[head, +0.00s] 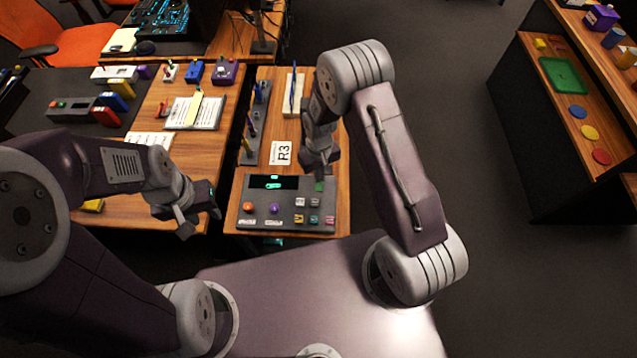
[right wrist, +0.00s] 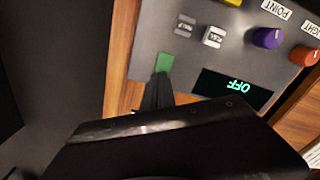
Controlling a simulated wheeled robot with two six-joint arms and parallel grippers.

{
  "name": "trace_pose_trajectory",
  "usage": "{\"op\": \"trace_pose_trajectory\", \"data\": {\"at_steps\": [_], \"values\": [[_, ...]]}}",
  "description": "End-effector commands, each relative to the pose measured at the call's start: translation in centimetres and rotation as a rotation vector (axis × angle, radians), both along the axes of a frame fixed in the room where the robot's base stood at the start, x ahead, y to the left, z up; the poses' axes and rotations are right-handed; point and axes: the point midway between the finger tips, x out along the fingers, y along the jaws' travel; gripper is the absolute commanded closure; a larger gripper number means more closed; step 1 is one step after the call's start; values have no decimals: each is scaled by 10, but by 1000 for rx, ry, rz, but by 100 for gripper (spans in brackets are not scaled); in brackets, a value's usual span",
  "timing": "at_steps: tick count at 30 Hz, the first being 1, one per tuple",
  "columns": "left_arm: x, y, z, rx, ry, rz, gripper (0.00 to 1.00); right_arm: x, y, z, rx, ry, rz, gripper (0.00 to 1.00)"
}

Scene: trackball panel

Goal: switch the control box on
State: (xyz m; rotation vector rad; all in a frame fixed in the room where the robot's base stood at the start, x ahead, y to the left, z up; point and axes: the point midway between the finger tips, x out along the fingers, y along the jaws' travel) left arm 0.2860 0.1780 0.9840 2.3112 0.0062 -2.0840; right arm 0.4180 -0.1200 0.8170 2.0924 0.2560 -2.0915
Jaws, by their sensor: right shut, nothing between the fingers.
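The grey control box (head: 240,222) lies on the wooden desk in front of me. A green piece (head: 319,187) sits at the box's far right corner and also shows in the right wrist view (right wrist: 165,62). My right gripper (head: 321,174) is shut and empty, pointing down at the green piece. Its fingertips (right wrist: 160,80) are right beside the green piece; I cannot tell whether they touch. My left gripper (head: 201,222) looks open and empty, left of the box.
The box also carries an orange knob (head: 248,207), a purple knob (head: 275,208) and several small buttons. An R3 card (head: 281,153) lies behind it. The left desk holds a notepad (head: 194,112) and small devices. A side table (head: 540,110) stands right, across open floor.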

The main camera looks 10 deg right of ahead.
Motion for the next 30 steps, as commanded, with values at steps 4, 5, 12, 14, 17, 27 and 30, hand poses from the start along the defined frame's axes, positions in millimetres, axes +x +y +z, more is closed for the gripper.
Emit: {"op": "trace_pose_trajectory", "data": {"at_steps": [4, 5, 12, 14, 17, 27, 30], "values": [[0, 0, -2, 0, 0, 0, 64, 0, 0, -3, 0, 1, 0, 100], [0, 0, -3, 0, 0, 0, 64, 0, 0, -4, 0, 1, 0, 100], [0, 0, 7, 0, 0, 0, 64, 0, 0, 7, 0, 1, 0, 100], [0, 0, 12, 0, 0, 0, 64, 0, 0, 13, 0, 1, 0, 100], [0, 0, 22, 0, 0, 0, 64, 0, 0, 24, 0, 0, 0, 100], [0, 0, 50, 0, 0, 0, 64, 0, 0, 57, 0, 0, 0, 100], [0, 0, 58, 0, 0, 0, 64, 0, 0, 67, 0, 0, 0, 100]]}}
